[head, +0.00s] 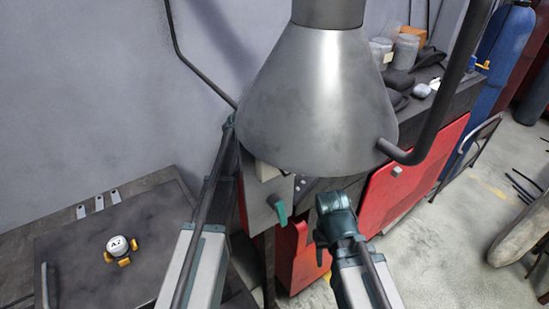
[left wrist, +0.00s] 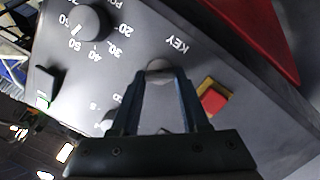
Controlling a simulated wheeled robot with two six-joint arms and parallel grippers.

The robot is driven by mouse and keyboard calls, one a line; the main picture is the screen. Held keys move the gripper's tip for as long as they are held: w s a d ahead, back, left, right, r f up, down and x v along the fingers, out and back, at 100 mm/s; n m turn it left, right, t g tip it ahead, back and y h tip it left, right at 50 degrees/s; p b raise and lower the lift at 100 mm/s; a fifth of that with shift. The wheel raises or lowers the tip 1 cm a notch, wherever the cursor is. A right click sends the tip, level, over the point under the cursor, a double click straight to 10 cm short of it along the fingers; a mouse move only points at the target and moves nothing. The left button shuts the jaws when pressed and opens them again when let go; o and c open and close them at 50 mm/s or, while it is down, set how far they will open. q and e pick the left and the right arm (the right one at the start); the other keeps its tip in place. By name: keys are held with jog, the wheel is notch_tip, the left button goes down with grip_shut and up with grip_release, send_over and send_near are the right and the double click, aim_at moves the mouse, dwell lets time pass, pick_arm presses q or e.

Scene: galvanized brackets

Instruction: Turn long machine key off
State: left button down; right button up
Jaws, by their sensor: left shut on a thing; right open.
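In the left wrist view, the key (left wrist: 160,68) is a pale grey, rounded piece on the grey machine panel (left wrist: 235,125), below the printed word KEY. My left gripper (left wrist: 160,78) has its two fingers on either side of the key and is shut on it. How far the key is turned is hard to tell. In the head view my left arm reaches up to the machine, and its fingertips are hidden behind the metal hood. My right gripper (head: 321,240) is open, low in front of the red machine (head: 415,180).
A red square button on a yellow base (left wrist: 213,98) sits beside the key. A dark dial (left wrist: 86,23) with numbers is on the other side. The large conical hood (head: 325,100) hangs over the machine. A dark bench (head: 75,235) stands at the left.

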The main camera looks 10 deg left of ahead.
dwell(0.3)
pick_arm(q)
jog(key=n, duration=0.2)
jog(key=n+b, duration=0.1)
jog(key=n, duration=0.1)
jog(key=shift+a+f+n+h, duration=0.15)
jog(key=shift+n+h, duration=0.25)
jog(key=n, duration=0.2)
jog(key=n+b, duration=0.1)
jog(key=n, duration=0.2)
jog(key=shift+s+t+h, duration=0.1)
jog(key=shift+t+h, duration=0.2)
jog(key=shift+h, duration=0.1)
jog(key=shift+a+n, duration=0.1)
jog(key=shift+n, duration=0.2)
jog(key=shift+c, duration=2)
grip_release()
